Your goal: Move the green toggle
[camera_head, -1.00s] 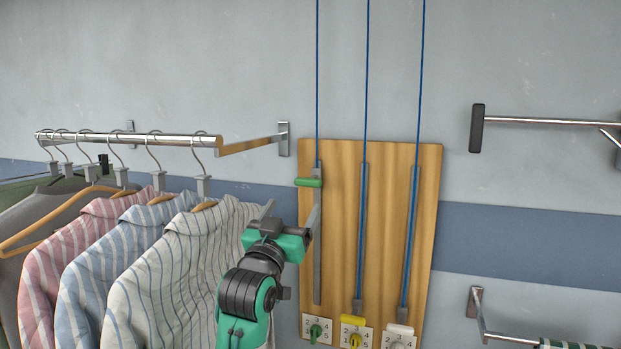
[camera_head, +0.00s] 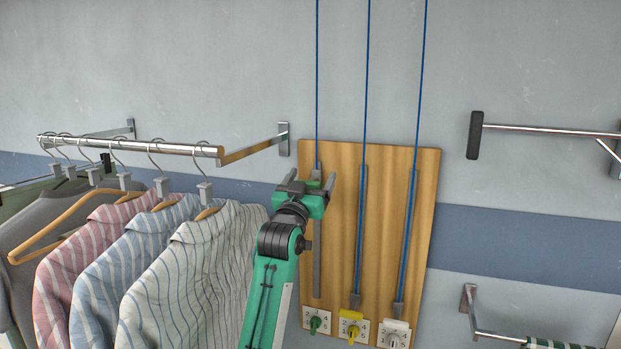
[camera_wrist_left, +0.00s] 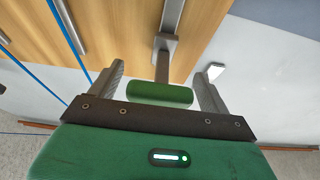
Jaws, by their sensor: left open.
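The green toggle (camera_wrist_left: 160,93) is a short green cylinder on a grey stem, at the top of the left slot of the wooden board (camera_head: 384,220). In the left wrist view it lies crosswise between the two fingers, with a gap to each. In the head view my gripper hides it. My left gripper (camera_head: 309,179) is open, its fingers on either side of the toggle. My right gripper is not in view.
A yellow toggle (camera_head: 351,316) and a white toggle (camera_head: 396,325) sit low in the other slots, with numbered dials below. Striped shirts hang from a metal rail (camera_head: 180,147) at left. Blue cords run upward. A wall bracket (camera_head: 475,135) stands at right.

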